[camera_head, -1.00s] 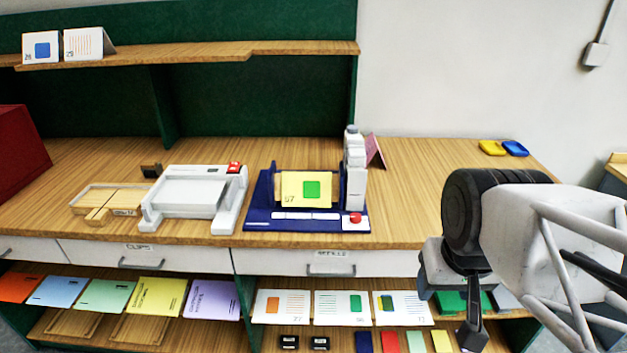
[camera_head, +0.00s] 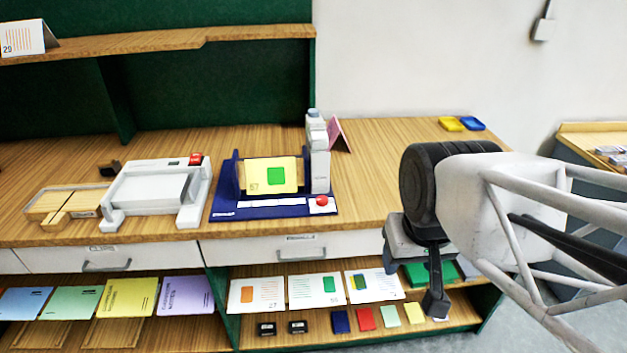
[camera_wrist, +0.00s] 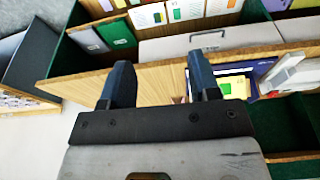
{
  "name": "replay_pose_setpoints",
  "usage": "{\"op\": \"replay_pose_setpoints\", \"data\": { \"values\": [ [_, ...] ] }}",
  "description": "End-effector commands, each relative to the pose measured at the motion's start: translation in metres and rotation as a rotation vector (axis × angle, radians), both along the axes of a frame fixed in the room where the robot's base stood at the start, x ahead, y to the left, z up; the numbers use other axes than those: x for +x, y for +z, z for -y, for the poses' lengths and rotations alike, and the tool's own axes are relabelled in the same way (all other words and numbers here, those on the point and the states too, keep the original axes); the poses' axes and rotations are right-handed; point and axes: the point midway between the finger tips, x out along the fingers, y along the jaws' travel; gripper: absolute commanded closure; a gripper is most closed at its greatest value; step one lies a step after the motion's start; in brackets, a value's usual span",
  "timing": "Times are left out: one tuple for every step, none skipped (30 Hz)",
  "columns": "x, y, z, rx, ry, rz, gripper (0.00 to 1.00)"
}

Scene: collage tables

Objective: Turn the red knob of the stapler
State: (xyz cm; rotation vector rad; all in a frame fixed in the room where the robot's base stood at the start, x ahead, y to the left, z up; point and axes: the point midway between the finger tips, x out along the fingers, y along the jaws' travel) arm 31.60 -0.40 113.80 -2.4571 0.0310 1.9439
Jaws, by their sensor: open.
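The stapler appears to be the machine with a dark blue base (camera_head: 250,211) and a white upright column (camera_head: 318,165), standing on the wooden counter. Its red knob (camera_head: 321,200) sits on a white block at the base's front right corner. A yellow card (camera_head: 270,175) with a green square leans on the machine. My gripper (camera_head: 436,300) is right of the knob and in front of the counter, apart from the machine. In the wrist view my gripper (camera_wrist: 159,65) has its two dark fingers spread with nothing between them. Part of the stapler's blue base (camera_wrist: 247,75) shows beyond the right finger.
A white machine (camera_head: 155,193) with a red button stands to the left, beside a wooden tray (camera_head: 70,203). Drawers (camera_head: 262,248) and a shelf of cards (camera_head: 317,290) lie below. The counter right of the stapler is mostly clear.

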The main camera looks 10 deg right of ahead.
Motion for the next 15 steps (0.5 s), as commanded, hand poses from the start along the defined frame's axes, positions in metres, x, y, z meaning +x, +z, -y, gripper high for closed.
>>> {"op": "replay_pose_setpoints", "data": {
  "values": [
    [0.0000,0.0000,0.0000,0.000,0.000,0.000,0.44],
    [0.0000,0.0000,0.0000,0.000,0.000,0.000,0.44],
    [0.0000,0.0000,0.0000,0.000,0.000,0.000,0.44],
    [0.0000,0.0000,0.0000,0.000,0.000,0.000,0.44],
    [0.0000,0.0000,0.0000,0.000,0.000,0.000,0.44],
    [0.0000,0.0000,0.0000,0.000,0.000,0.000,0.44],
    [0.0000,0.0000,0.0000,0.000,0.000,0.000,0.44],
    [0.0000,0.0000,0.0000,0.000,0.000,0.000,0.41],
    [0.0001,0.0000,0.0000,0.000,0.001,0.000,0.40],
    [0.0004,0.0001,0.0000,0.000,0.002,0.000,0.40],
    [0.0008,0.0001,-0.0001,-0.002,0.004,0.000,0.40],
    [0.0018,0.0002,-0.0001,-0.004,0.008,-0.001,0.40],
    [0.0028,0.0003,0.0000,-0.005,0.014,-0.001,0.40],
    [0.0042,0.0004,0.0000,-0.009,0.021,-0.002,0.40],
    [0.0066,0.0006,-0.0001,-0.015,0.036,-0.003,0.40]
  ]
}}
